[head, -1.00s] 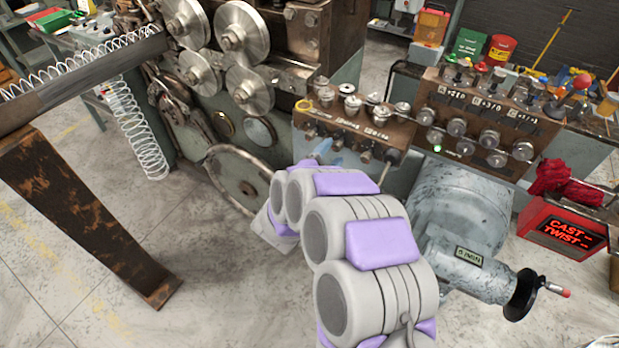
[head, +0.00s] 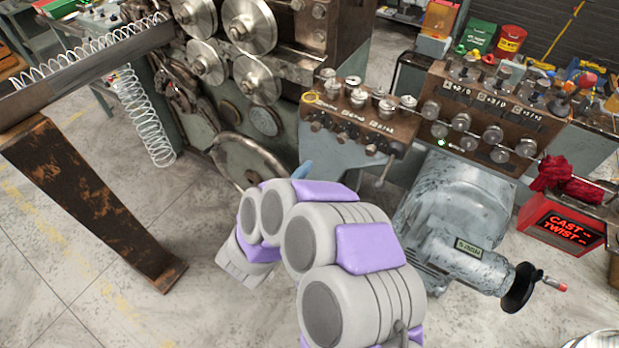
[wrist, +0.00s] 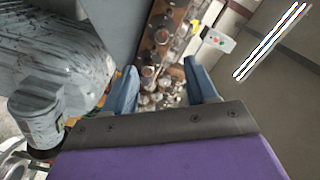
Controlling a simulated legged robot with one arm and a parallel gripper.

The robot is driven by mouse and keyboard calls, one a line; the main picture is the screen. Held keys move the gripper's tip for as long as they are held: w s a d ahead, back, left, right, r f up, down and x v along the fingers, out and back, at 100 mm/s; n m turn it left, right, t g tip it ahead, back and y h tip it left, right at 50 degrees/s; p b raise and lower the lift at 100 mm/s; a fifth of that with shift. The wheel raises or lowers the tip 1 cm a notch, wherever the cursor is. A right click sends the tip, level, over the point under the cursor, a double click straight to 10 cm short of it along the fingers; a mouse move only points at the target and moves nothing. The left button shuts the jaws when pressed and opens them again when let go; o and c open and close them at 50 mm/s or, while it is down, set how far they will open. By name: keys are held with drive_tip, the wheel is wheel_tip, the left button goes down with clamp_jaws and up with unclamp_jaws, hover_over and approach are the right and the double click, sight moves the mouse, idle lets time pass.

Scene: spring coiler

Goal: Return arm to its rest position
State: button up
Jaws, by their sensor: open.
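My gripper shows in the wrist view (wrist: 162,88) with its two blue fingers apart and nothing between them. Beyond the fingers, the knobs of a control panel (wrist: 165,50) are in sight. In the head view my grey and purple arm reaches forward, and only a small blue part of my gripper (head: 304,171) shows behind the arm. It is below and in front of the brown control box (head: 352,118), which carries several knobs. Most of the gripper is hidden there, and I cannot tell how near it is to the box.
The coiler machine with metal rollers (head: 249,27) stands behind, at upper left. A rusty stand (head: 95,205) and a coiled spring (head: 148,125) are at left. A grey motor housing with a handwheel (head: 520,288) is close at right, near a red display (head: 563,227). Floor is clear at lower left.

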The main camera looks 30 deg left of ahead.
idle(0.3)
drive_tip(key=w+a+r+n+g+y, duration=0.3)
drive_tip(key=w+r+n+g+y, duration=0.2)
drive_tip(key=r+g+y, duration=0.25)
drive_tip(key=s+d+r+n+g+y, duration=0.1)
drive_tip(key=s+d+r+n+g, duration=0.2)
drive_tip(key=d, duration=0.2)
drive_tip(key=s+d+n+g+h, duration=0.2)
drive_tip(key=s+d+g+h, duration=0.1)
drive_tip(key=s+d, duration=1.1)
drive_tip(key=s+d+n+g+h, duration=0.2)
drive_tip(key=s+d+g+h, duration=0.2)
drive_tip(key=s+d, duration=1)
drive_tip(key=d+g, duration=0.2)
drive_tip(key=d, duration=0.6)
drive_tip(key=shift+s+r, duration=0.15)
